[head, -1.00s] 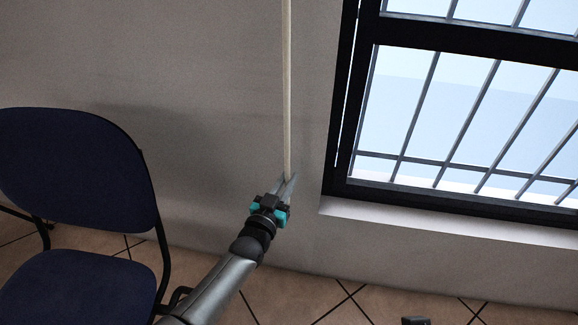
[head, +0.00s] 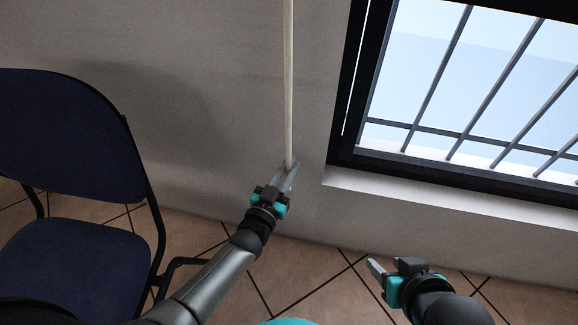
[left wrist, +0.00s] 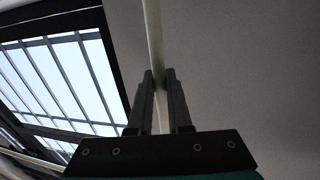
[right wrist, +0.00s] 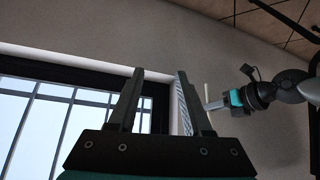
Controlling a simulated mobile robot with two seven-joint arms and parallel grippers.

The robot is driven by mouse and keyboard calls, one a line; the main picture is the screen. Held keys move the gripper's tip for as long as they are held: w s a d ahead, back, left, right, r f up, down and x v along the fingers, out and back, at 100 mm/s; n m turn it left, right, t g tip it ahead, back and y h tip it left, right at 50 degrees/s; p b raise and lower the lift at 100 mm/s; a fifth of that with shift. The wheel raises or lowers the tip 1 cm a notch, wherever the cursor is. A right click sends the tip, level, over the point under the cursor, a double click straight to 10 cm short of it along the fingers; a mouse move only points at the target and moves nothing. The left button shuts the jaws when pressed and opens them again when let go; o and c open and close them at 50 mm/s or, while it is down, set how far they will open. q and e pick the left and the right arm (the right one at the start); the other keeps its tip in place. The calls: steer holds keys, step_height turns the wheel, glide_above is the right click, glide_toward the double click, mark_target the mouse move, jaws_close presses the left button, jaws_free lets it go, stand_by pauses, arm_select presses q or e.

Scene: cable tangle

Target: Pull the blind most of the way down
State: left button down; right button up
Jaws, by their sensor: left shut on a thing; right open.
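A pale cord (head: 288,75) hangs straight down along the wall, left of the window. My left gripper (head: 288,170) is shut on the cord near its lower end. In the left wrist view the cord (left wrist: 153,35) runs down between the two fingers (left wrist: 159,85). My right gripper (head: 388,268) is open and empty, low in the head view, below the window. In the right wrist view its fingers (right wrist: 160,90) are apart with nothing between them. The blind itself is not in view.
A barred window (head: 455,85) with a dark frame fills the upper right, with a pale sill (head: 430,205) under it. A dark blue chair (head: 70,140) stands at the left. The tiled floor (head: 310,270) and the wall between chair and window look clear.

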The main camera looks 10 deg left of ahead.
arm_select(q)
steer(key=c, duration=0.8)
jaws_free()
steer(key=shift+c, duration=0.2)
steer(key=shift+s, duration=0.1)
arm_select(e)
steer(key=shift+s, duration=0.1)
arm_select(q)
steer(key=shift+s+a+p, duration=0.15)
steer(key=shift+s+p, duration=0.2)
steer(key=shift+s, duration=0.15)
steer(key=shift+p+v, duration=0.3)
steer(key=shift+v, duration=0.5)
steer(key=p+v, duration=0.3)
steer(key=v, duration=0.9)
steer(key=shift+s+p, duration=0.15)
steer(key=shift+p, duration=0.25)
arm_select(e)
step_height(320, 180, down, 8)
steer(key=s+d+g+h, duration=0.1)
steer(key=s+d+g, duration=0.1)
steer(key=g, duration=0.1)
steer(key=shift+s+d+r, duration=0.2)
steer(key=shift+s, duration=0.2)
arm_select(q)
steer(key=shift+a, duration=0.15)
